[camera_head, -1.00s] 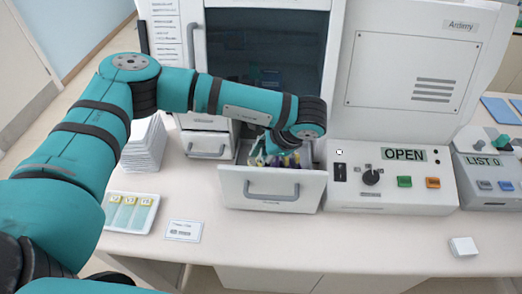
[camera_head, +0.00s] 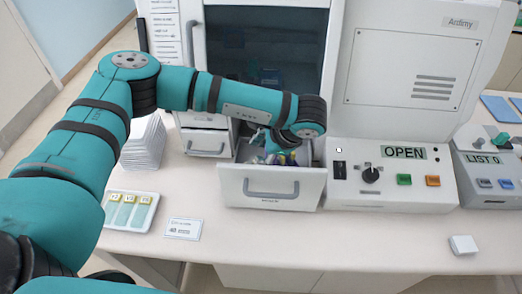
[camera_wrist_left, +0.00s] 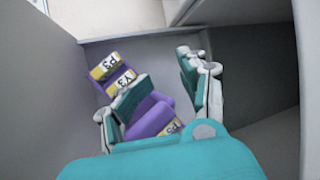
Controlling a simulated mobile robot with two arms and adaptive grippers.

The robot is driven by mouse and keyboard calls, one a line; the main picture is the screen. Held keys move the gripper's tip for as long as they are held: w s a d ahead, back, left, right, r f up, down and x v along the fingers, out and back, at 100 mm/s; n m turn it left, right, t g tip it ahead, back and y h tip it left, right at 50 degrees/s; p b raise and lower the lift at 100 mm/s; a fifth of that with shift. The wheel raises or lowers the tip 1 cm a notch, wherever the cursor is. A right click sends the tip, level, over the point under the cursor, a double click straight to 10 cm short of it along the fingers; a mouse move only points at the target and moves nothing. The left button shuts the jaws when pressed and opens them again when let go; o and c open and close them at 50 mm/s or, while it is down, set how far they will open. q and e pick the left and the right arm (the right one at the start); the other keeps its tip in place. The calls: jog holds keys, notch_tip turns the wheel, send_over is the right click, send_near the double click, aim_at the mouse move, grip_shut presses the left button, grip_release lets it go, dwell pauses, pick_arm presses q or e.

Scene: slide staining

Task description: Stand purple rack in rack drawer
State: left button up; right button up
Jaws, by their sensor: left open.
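The purple rack (camera_wrist_left: 150,115) holds several slides with yellow-and-white labels and lies tilted inside the open grey rack drawer (camera_wrist_left: 50,90). In the head view only a small part of the rack (camera_head: 283,160) shows behind the front of the drawer (camera_head: 270,188). My left gripper (camera_wrist_left: 157,92) is open and reaches down into the drawer. Its left finger overlaps the rack in the wrist view, and its right finger is apart from the rack, to the right. Whether the left finger touches the rack is unclear. My arm hides part of the drawer. My right gripper is not in view.
A control panel (camera_head: 392,178) reading OPEN stands right of the drawer. A dark-windowed cabinet (camera_head: 265,45) rises behind it. A slide tray (camera_head: 128,228), a label card (camera_head: 184,229) and a white stack (camera_head: 144,145) are at left. The counter in front is mostly clear.

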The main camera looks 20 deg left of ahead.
pick_arm(q)
jog(key=b+v, duration=0.4)
jog(key=v, duration=0.8)
jog(key=shift+w+r, duration=0.1)
jog(key=shift+r, duration=0.05)
jog(key=o, duration=1.2)
jog(key=shift+c, duration=0.2)
jog(key=v, duration=1.2)
jog(key=shift+w, duration=0.1)
